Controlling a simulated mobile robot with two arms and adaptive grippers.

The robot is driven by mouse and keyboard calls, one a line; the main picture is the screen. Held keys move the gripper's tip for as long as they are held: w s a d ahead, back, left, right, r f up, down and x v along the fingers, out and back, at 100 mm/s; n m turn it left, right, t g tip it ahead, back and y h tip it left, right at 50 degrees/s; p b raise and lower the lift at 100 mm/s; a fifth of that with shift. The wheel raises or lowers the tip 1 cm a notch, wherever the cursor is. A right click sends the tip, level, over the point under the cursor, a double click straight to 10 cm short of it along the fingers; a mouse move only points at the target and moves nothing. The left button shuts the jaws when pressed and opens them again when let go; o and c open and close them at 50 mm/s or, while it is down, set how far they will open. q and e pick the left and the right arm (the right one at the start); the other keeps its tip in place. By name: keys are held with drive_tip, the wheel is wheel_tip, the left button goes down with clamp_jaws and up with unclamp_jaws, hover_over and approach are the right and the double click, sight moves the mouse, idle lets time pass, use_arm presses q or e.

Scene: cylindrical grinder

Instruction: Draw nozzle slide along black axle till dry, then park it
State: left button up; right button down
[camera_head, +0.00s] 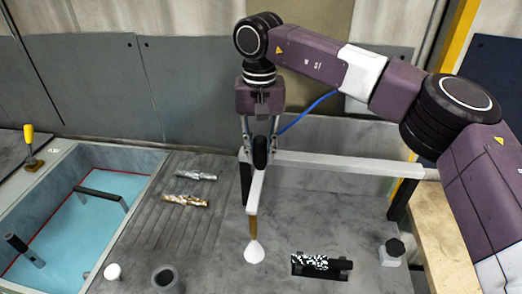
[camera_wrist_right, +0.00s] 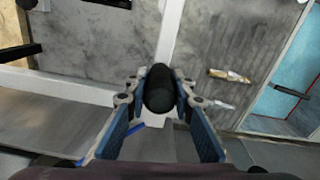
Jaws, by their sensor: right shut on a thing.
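My right gripper (camera_head: 259,138) is shut on the black handle (camera_head: 260,155) of the nozzle slide. In the right wrist view the handle (camera_wrist_right: 159,88) sits between the blue-padded fingers. The slide's pale arm (camera_head: 257,190) reaches forward from the pale horizontal rail (camera_head: 340,164) and carries a brass nozzle (camera_head: 253,228) pointing down. A white cone (camera_head: 254,253) spreads below the nozzle onto the grey bed, left of the axle and apart from it. The black axle (camera_head: 316,261), mottled with white patches, lies across a dark holder. My left gripper is not in view.
A blue-floored basin (camera_head: 70,225) is at the left. Two metal tools (camera_head: 187,201) lie on the grooved bed. A grey cup (camera_head: 167,279) and white knob (camera_head: 112,271) stand in front. A black knob (camera_head: 395,246) on a white block is right of the axle.

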drive_tip(key=shift+a+r, duration=0.1)
drive_tip(key=shift+a, duration=0.05)
drive_tip(key=c, duration=2)
unclamp_jaws()
drive_tip(key=o, duration=0.3)
drive_tip(key=shift+w+a, duration=0.15)
drive_tip(key=shift+a, duration=0.1)
drive_tip(key=shift+o, duration=0.2)
drive_tip(key=shift+d+r, duration=0.2)
drive_tip(key=shift+r, duration=0.1)
drive_tip(key=r, duration=1.1)
drive_tip(key=shift+a+r, duration=0.15)
drive_tip(key=shift+a, duration=0.05)
